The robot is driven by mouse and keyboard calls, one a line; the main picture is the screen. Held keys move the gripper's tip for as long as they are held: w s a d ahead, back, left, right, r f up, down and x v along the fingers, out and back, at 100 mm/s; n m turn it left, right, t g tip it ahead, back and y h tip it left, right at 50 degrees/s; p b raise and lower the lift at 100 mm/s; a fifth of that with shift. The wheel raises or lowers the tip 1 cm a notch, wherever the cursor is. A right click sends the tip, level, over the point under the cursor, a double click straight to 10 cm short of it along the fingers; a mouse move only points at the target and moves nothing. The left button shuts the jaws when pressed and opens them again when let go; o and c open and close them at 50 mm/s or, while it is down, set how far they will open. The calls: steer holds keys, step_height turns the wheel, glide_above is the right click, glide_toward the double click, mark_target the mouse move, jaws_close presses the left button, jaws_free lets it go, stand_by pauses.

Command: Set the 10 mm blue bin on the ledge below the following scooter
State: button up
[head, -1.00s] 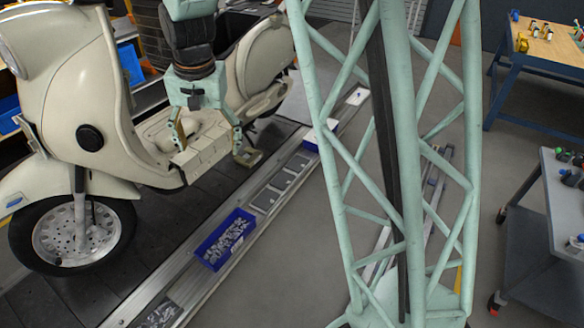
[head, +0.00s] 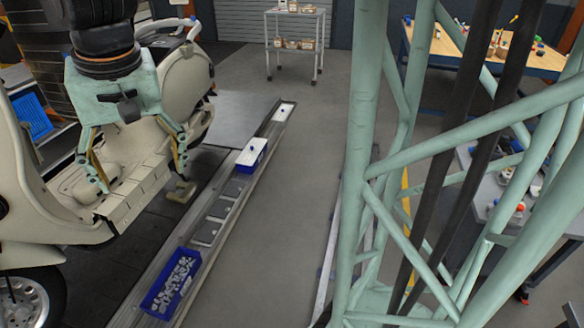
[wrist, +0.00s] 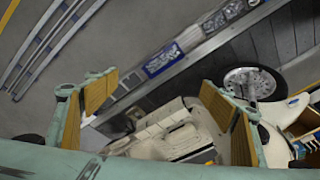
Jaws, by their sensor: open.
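A cream scooter (head: 120,190) stands on the dark slat conveyor at the left. Beside it runs a pale metal ledge (head: 236,186). A blue bin (head: 158,300) full of silvery parts sits on the near part of the ledge; it also shows in the wrist view (wrist: 150,70). A second blue bin (head: 254,160) with a white top stands farther along the ledge. No size marking is legible on either. My gripper (head: 142,178) is open and empty in front of the scooter's footboard, left of both bins. Its spread fingers show in the wrist view (wrist: 160,100).
Flat grey plates (head: 215,210) lie along the ledge between the bins. My pale green lattice column blocks much of the right side. A wooden-topped workbench (head: 440,45) and a wheeled shelf (head: 296,40) stand at the back.

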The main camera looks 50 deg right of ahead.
steer(key=s+r+n, duration=0.2)
steer(key=s+r, duration=0.1)
steer(key=s, duration=0.9)
steer(key=s+r+n+t, duration=0.1)
steer(key=s+r, duration=0.3)
steer(key=s, duration=0.9)
steer(key=shift+n, duration=0.7)
